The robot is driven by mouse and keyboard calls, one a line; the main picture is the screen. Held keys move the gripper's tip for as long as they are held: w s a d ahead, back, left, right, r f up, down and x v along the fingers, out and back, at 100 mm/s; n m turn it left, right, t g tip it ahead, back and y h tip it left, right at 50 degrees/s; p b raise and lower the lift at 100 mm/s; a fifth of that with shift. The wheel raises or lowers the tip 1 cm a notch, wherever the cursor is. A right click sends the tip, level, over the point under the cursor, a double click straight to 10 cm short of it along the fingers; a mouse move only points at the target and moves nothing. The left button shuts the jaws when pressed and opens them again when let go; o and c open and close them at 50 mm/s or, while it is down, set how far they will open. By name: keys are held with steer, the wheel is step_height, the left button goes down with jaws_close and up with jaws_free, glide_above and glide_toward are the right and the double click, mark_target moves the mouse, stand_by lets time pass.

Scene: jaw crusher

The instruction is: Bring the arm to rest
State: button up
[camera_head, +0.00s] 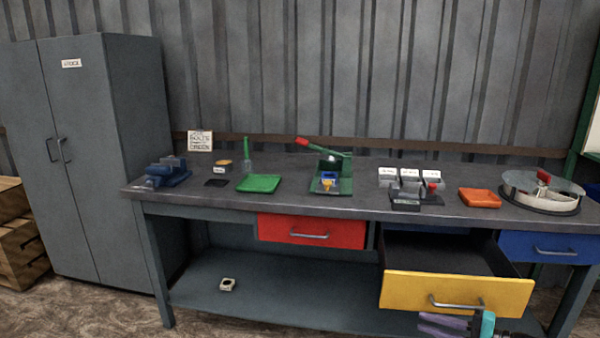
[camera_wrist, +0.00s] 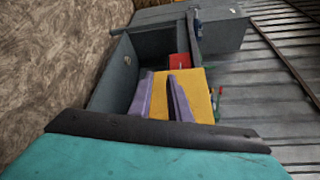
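My gripper (camera_head: 445,324) shows at the bottom edge of the head view, low in front of the pulled-out yellow drawer (camera_head: 457,292). Its purple fingers point left, and my teal wrist is partly cut off by the frame. In the wrist view my gripper (camera_wrist: 160,78) has its two purple fingers apart, with the yellow drawer front (camera_wrist: 195,92) showing between and beyond them. Nothing is seen held. I cannot tell whether the fingers touch the drawer. Most of my arm is out of view.
The workbench (camera_head: 290,170) carries a green press (camera_head: 330,180), a green tray (camera_head: 259,183), an orange tray (camera_head: 479,198), a blue vise (camera_head: 167,172) and a round sorter (camera_head: 540,192). The red drawer (camera_head: 312,231) and blue drawer (camera_head: 550,246) are shut. A grey cabinet (camera_head: 125,150) stands left.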

steer(key=s+a+f+n+g+h+p, duration=0.1)
steer(key=s+a+f+g+p, duration=0.25)
steer(key=a+f, duration=0.4)
steer(key=s+a+f+n+g+p, duration=0.2)
steer(key=s+a+f+g, duration=0.25)
steer(key=a, duration=0.65)
steer(key=s+a+f+n+g+h+p, duration=0.1)
steer(key=s+a+f+g+p, duration=0.25)
steer(key=a+f, duration=0.5)
steer(key=s+a+f+n+g+h+p, duration=0.1)
steer(key=s+f+n+g+h, duration=0.2)
steer(key=s, duration=0.4)
steer(key=s+a+f+g+h+p, duration=0.1)
steer(key=s+a+f+h+p, duration=0.1)
steer(key=s+f, duration=0.35)
steer(key=s+d+f+n+h, duration=0.2)
steer(key=d+h, duration=0.1)
steer(key=d, duration=0.2)
steer(key=s+d+f+n+h, duration=0.1)
steer(key=s+d+f+h, duration=0.1)
steer(key=d, duration=0.3)
steer(key=shift+d+n+h, duration=0.35)
steer(key=shift+n+h, duration=0.05)
steer(key=shift+h, duration=0.1)
steer(key=shift+s, duration=0.1)
